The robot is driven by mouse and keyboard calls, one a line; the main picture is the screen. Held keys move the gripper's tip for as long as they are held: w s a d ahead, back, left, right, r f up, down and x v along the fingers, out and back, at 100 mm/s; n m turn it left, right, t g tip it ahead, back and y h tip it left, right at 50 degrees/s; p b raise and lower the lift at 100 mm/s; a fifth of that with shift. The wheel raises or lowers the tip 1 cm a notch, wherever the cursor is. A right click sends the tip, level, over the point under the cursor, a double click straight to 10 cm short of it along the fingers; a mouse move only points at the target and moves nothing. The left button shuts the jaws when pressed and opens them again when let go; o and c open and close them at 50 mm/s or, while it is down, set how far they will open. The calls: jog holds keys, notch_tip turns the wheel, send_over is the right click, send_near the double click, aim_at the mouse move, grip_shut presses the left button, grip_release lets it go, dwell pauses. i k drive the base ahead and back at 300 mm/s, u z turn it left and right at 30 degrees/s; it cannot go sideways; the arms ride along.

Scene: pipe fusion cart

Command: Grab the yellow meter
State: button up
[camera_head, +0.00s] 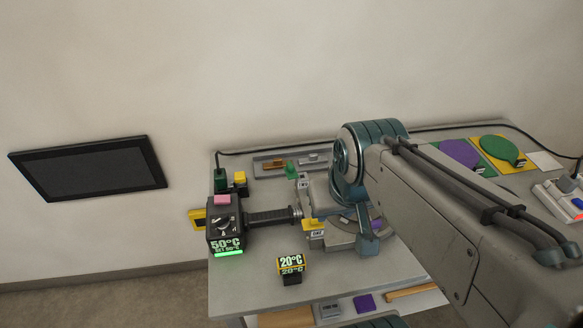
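A small yellow and black meter (291,264) stands on the cart top near its front edge, its display reading 20°C. My arm reaches in from the lower right, and its teal wrist is over the middle of the cart, to the right of and behind the meter. The end of my gripper is not clearly seen among the grey and teal parts there, so I cannot tell whether it is open or shut. The meter stands clear of my arm, with nothing touching it that I can see.
A black heating tool (225,222) with a green 50°C display stands left of the meter, its ribbed handle pointing right. A tray (268,164) with small parts lies at the back. Purple and green discs (499,148) lie at the back right. A dark screen (88,169) hangs on the wall.

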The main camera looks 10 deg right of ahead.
aim_at(297, 264)
jog(key=z, duration=0.05)
jog(key=k, duration=0.5)
jog(key=z, duration=3)
jog(key=k, duration=1.35)
jog(key=u, duration=2.35)
